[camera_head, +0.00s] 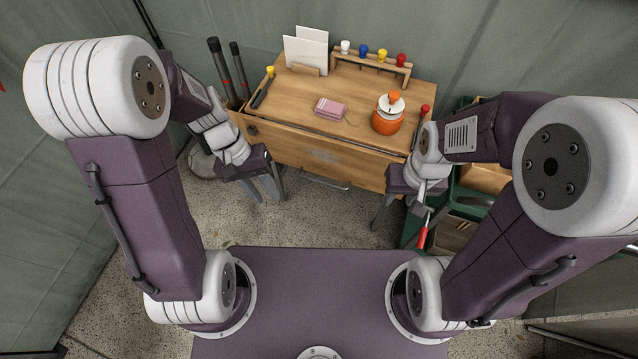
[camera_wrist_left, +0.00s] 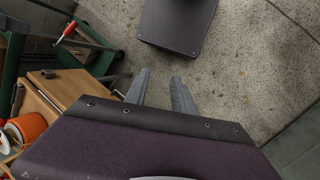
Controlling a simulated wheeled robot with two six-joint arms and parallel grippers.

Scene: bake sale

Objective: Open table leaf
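The table leaf (camera_head: 318,152) is a wooden panel hanging down along the front edge of the wooden table (camera_head: 300,98). A dark bar handle (camera_head: 325,182) shows just below it. My left gripper (camera_head: 269,198) points down in front of the leaf's left part. Its two fingers are apart and empty, and they also show spread in the left wrist view (camera_wrist_left: 157,76). My right gripper (camera_head: 396,218) points down near the leaf's right end. Its fingers look apart with nothing between them, though the arm partly covers them.
On the table are an orange jar (camera_head: 387,121), a pink box (camera_head: 330,108), white cards (camera_head: 306,50) and a rack with coloured pieces (camera_head: 371,62). A red-handled tool (camera_head: 423,236) is close beside my right gripper. A green cart (camera_head: 412,232) stands right. Floor between the grippers is clear.

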